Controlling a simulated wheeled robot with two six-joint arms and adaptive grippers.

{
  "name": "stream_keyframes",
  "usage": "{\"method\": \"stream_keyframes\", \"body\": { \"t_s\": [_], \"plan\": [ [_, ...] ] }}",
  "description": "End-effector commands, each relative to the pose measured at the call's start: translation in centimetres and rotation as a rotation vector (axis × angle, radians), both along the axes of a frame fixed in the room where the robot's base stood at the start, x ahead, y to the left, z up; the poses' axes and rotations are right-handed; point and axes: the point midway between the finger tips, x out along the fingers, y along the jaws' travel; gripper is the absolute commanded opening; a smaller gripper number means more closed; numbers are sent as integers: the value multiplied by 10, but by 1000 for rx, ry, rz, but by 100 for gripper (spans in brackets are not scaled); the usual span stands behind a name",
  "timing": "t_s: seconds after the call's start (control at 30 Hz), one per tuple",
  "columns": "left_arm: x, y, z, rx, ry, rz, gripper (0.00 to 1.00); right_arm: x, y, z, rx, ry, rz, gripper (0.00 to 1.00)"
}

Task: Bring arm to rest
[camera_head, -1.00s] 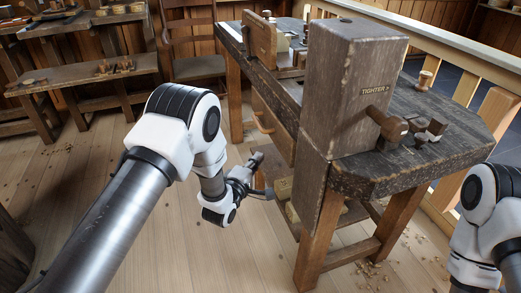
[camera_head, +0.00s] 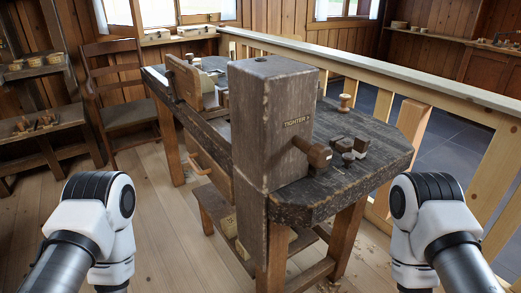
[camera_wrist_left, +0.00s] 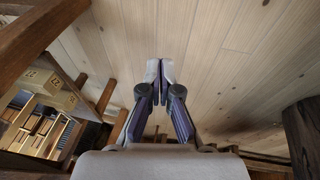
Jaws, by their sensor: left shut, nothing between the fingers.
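My left arm (camera_head: 92,225) is folded low at the bottom left of the head view, and its gripper is out of that view. In the left wrist view my left gripper (camera_wrist_left: 160,72) is shut and empty, with pale plank floor behind its fingertips. My right arm (camera_head: 428,215) is at the bottom right of the head view. Its gripper is out of view.
A dark workbench (camera_head: 370,185) stands in front of me, with a tall wooden block marked TIGHTER (camera_head: 270,120) and several turned pieces (camera_head: 345,148). A wooden railing (camera_head: 440,95) runs behind it. A chair (camera_head: 120,110) is at left. The floor (camera_head: 150,205) between left arm and bench is clear.

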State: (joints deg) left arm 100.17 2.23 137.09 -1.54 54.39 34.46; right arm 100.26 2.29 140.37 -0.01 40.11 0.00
Motion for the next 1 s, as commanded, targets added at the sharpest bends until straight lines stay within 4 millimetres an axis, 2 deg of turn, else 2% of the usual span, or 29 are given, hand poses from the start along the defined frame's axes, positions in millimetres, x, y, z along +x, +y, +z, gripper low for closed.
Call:
{"method": "stream_keyframes", "body": {
  "t_s": [0.03,0.1,0.17,0.23,0.27,0.3,0.47,0.6,0.7,0.8,1.0],
  "plan": [
    [-25,1,0,32,86,-104,0,0,0,0,0,0,0,40],
    [-53,2,1,65,191,-264,0,0,0,0,0,0,0,40],
    [-71,2,2,80,260,-400,0,0,0,0,0,0,0,40],
    [-80,2,1,92,301,-557,0,0,0,0,0,0,0,40],
    [-79,2,14,98,298,-594,0,0,0,12,0,1,0,40],
    [-78,2,36,97,295,-585,0,-1,0,35,0,2,0,40],
    [-78,2,87,98,293,-581,0,0,0,87,0,-1,0,40],
    [-77,2,137,98,292,-580,0,0,0,137,0,0,0,40],
    [-77,2,165,99,291,-580,0,0,0,165,0,-1,0,40],
    [-77,2,176,99,291,-580,0,0,0,175,0,-1,0,40],
    [-77,2,174,98,291,-579,0,0,0,174,0,0,0,40]
  ]
}}
